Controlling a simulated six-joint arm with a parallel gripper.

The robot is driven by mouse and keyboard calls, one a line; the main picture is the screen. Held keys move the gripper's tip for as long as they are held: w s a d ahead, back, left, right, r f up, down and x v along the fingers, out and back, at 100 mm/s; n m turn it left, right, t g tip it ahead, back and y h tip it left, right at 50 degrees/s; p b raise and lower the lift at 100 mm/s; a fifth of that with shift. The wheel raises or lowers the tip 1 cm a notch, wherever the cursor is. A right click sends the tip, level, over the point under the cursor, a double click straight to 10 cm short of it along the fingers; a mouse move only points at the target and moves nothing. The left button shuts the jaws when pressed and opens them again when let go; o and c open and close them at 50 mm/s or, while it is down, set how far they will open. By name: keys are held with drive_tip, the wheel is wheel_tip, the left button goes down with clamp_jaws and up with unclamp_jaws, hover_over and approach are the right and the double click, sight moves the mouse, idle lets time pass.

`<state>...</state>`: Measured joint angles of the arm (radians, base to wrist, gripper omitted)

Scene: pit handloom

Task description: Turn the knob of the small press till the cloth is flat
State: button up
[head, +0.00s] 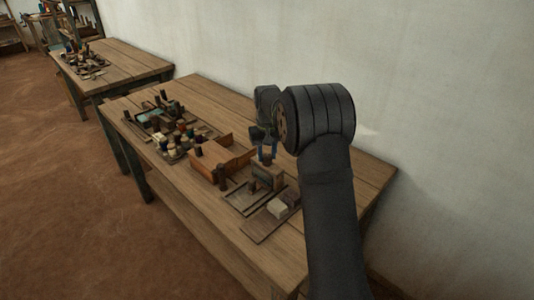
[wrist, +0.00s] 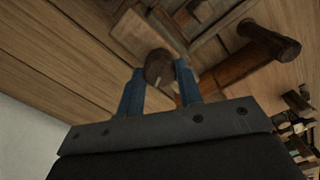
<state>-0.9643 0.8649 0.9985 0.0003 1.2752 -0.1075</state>
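The small press (head: 267,176) is a dark wooden block-like frame on the near half of the table. Its round brown knob (head: 267,157) is on top. My gripper (head: 267,149) comes down from above with its blue fingers on either side of the knob. In the wrist view, the knob (wrist: 158,66) fills the gap between the fingertips (wrist: 159,70), and both fingers look to be touching it. I cannot make out the cloth; the press body and my gripper hide the inside.
An orange-brown wooden box (head: 214,166) and a dark upright peg (head: 221,177) stand left of the press. Trays of small bobbins (head: 183,140) sit farther back. The table's front left strip is bare; the wall is behind.

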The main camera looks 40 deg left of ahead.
sight(267, 156)
drive_tip(key=shift+m, duration=0.3)
drive_tip(key=m, duration=0.4)
drive_tip(key=shift+m, duration=0.3)
drive_tip(key=m, duration=0.5)
drive_tip(key=shift+m, duration=0.3)
idle(0.4)
drive_tip(key=o, duration=1)
wheel_tip(267, 156, up, 18)
drive_tip(key=shift+f, duration=0.25)
